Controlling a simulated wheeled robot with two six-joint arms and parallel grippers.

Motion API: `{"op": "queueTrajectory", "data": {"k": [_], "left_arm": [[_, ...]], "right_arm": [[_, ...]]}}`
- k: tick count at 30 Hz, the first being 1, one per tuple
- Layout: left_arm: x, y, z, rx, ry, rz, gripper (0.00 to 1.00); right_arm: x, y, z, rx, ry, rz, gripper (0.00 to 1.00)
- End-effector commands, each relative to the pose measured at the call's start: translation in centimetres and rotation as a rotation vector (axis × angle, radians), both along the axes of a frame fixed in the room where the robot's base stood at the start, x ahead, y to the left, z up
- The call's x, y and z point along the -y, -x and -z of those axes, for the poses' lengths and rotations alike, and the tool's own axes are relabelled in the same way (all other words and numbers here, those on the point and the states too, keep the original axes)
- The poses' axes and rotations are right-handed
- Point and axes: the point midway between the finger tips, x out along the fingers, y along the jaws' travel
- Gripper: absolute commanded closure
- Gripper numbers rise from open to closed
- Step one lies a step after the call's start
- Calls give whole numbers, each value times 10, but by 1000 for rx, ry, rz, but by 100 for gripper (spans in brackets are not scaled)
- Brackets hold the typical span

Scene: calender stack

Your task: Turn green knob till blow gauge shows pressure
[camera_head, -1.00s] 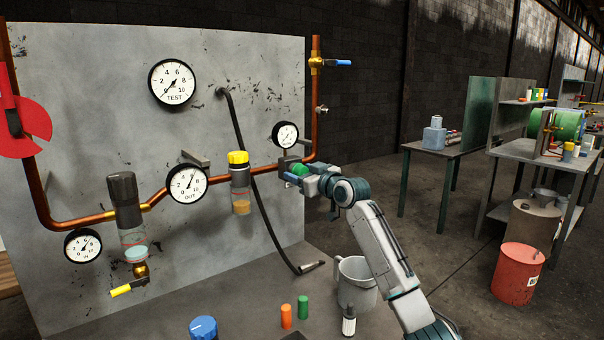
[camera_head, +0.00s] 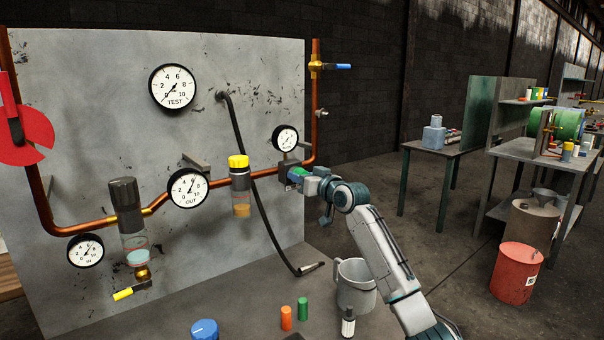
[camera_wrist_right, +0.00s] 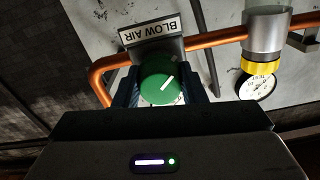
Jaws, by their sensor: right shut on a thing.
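The green knob (camera_head: 296,174) sits on a block on the copper pipe at the panel's right side. My right gripper (camera_head: 303,179) is shut on it. In the right wrist view the knob (camera_wrist_right: 160,80) is between the two dark fingers (camera_wrist_right: 162,88), its white mark pointing to the upper right, below a "BLOW AIR" label (camera_wrist_right: 155,33). The small gauge (camera_head: 285,138) above the knob is the likely blow gauge. Its needle is too small to read surely. My left gripper is not in view.
The panel also carries a TEST gauge (camera_head: 173,88), an OUT gauge (camera_head: 188,188), an IN gauge (camera_head: 86,250) and a yellow-topped unit (camera_head: 239,175). A black hose (camera_head: 257,205) hangs left of the knob. A grey mug (camera_head: 355,286) stands below my right arm.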

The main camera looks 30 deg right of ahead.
Motion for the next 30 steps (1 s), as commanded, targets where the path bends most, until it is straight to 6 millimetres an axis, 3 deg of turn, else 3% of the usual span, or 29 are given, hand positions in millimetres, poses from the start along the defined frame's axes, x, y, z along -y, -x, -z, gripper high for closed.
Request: {"op": "queueTrajectory", "data": {"k": [18,30], "left_arm": [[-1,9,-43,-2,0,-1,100],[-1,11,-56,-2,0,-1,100]], "right_arm": [[-1,0,-2,-45,-543,0,86],[-1,0,-1,-58,-720,-1,86]]}}
